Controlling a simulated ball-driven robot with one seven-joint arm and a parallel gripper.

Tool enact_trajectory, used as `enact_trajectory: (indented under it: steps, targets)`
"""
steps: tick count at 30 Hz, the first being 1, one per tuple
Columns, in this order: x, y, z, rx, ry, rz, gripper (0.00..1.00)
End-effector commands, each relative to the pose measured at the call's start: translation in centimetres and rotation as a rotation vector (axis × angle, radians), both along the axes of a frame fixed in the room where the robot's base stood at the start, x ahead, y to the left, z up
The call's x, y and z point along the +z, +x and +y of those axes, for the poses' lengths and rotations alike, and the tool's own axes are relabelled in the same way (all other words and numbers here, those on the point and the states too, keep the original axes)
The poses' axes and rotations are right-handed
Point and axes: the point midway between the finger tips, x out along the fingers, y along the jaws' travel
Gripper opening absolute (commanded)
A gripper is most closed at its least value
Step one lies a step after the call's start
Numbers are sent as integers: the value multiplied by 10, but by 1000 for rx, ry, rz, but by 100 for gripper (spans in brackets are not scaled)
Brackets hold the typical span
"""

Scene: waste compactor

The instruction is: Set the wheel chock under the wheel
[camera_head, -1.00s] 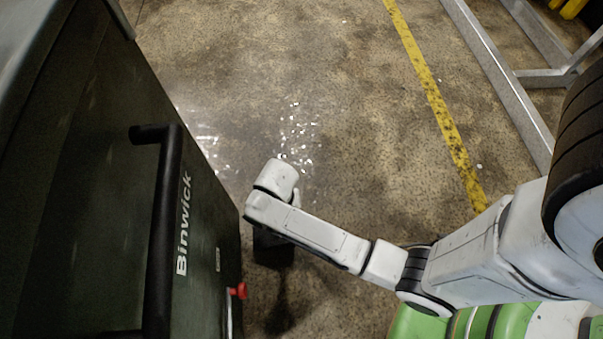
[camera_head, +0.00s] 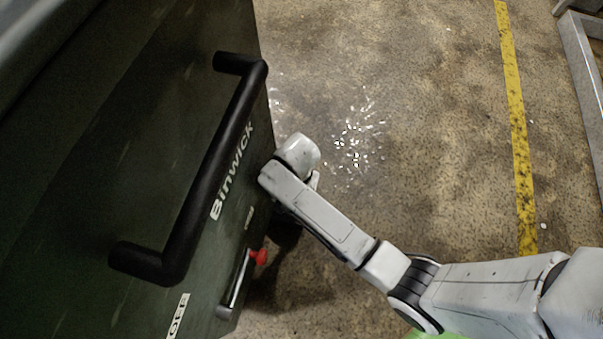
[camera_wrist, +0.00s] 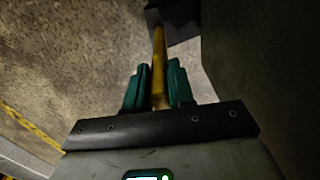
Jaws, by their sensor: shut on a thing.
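My gripper (camera_wrist: 156,86) shows in the wrist view with two green fingers shut on a yellow handle (camera_wrist: 159,50). The handle runs to a dark block, the wheel chock (camera_wrist: 176,18), at the top of that view, close to a dark surface on the right. Whether the chock touches the floor is unclear. In the head view my arm reaches to the side of the dark green bin (camera_head: 110,150), and a dark shape under the wrist is mostly hidden. I cannot make out a wheel in either view.
The bin carries a black bar handle (camera_head: 220,160) and a small lever with a red knob (camera_head: 259,256) near my wrist. Small pale bits (camera_head: 356,135) lie on the floor. A yellow line (camera_head: 515,120) and a metal frame (camera_head: 583,75) lie right.

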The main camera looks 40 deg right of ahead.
Motion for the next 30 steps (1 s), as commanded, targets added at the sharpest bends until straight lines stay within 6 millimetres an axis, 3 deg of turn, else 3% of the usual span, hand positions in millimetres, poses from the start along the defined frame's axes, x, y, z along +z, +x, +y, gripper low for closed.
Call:
enact_trajectory:
  steps: [7,22,23,30]
  targets:
    - [-22,2,0,0,-1,-6,0]
    - [-25,2,0,0,0,-6,0]
    - [-28,0,0,0,1,-1,26]
    - [-28,0,0,0,1,-1,49]
